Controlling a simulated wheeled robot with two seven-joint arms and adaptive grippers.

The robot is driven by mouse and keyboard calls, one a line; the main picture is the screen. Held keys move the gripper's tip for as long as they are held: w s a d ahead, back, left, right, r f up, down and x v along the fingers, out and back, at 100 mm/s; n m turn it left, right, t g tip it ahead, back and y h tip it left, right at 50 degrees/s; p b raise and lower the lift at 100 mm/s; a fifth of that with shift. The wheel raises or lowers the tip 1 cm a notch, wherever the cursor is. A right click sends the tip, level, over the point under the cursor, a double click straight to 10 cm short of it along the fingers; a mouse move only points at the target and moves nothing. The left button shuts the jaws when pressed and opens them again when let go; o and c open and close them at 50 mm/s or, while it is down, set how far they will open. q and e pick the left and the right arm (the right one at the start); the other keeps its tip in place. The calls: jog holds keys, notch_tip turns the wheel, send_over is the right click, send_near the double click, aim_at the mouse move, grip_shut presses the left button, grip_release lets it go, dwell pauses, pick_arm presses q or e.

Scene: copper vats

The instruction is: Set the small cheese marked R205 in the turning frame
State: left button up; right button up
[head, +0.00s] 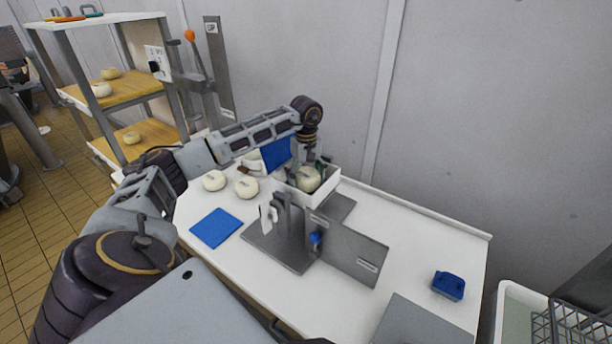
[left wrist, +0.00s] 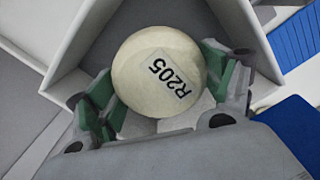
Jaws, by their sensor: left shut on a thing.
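The small round cream cheese marked R205 (left wrist: 158,72) is between the green-padded fingers of my left gripper (left wrist: 160,95), label facing the wrist camera. In the head view, this cheese (head: 308,181) is in or just above a white open box (head: 318,196); I cannot tell if it touches the floor. My left gripper (head: 311,165) is shut on it from above. A grey metal stand with an upright plate and a blue knob (head: 350,252), perhaps the turning frame, stands in front of the box. My right gripper is not in view.
Two loose cheeses (head: 246,187) and a blue mat (head: 216,228) lie on the white table (head: 420,235) at left. A blue block (head: 448,285) sits at right. A shelf rack (head: 128,88) with cheeses stands at back left. A wall closes the back.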

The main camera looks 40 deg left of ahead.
pick_arm(q)
jog(key=shift+f, duration=0.3)
dwell(0.5)
jog(key=o, duration=1.3)
jog(key=shift+c, duration=0.2)
jog(key=shift+r+p, duration=2.1)
jog(key=shift+r, duration=1.4)
jog(key=shift+s+f, duration=0.1)
jog(key=shift+s, duration=0.05)
